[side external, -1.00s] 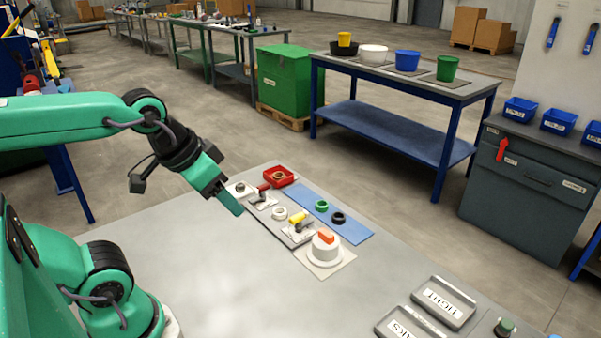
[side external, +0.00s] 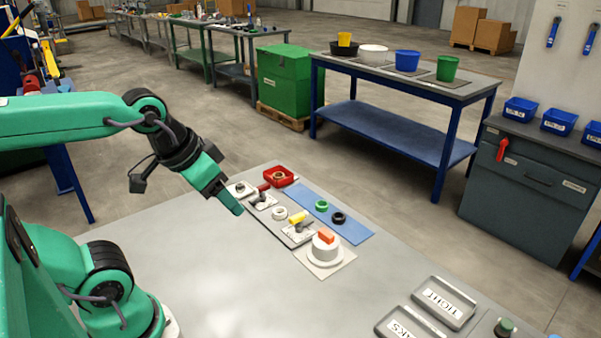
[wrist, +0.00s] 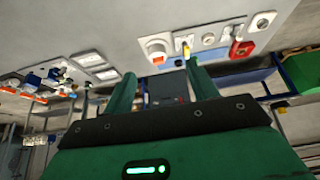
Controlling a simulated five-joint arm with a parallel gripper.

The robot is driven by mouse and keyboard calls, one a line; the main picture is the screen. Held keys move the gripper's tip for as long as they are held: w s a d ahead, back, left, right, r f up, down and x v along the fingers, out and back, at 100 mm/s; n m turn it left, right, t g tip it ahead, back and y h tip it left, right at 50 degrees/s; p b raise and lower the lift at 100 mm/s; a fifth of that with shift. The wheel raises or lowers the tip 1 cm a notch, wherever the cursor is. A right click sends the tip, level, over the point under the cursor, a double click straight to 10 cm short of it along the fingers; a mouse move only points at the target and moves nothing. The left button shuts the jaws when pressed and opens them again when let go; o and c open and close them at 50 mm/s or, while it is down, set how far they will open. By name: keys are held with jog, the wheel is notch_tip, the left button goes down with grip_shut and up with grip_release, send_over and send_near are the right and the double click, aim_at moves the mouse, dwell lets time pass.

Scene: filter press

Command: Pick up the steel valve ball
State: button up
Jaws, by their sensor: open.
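A small grey rounded piece, which looks like the steel valve ball (side external: 240,187), sits on a white plate at the far left end of the row of parts. It also seems to show at the upper right of the wrist view (wrist: 263,21). My gripper (side external: 238,209) is above the bench, close to that plate in the side view, pointing down and to the right. In the wrist view its two green fingers (wrist: 164,80) stand apart with nothing between them. I cannot tell its exact height above the bench.
A red tray (side external: 278,176), a white ring (side external: 279,213), a yellow-handled valve (side external: 298,217), and a white round fixture with an orange top (side external: 325,247) stand close by. A blue mat (side external: 343,227) holds green and black rings. The bench (side external: 215,270) is clear in front.

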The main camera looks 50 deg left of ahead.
dwell(0.4)
jog(key=c, duration=0.5)
jog(key=shift+o, duration=0.2)
jog(key=shift+w, duration=0.1)
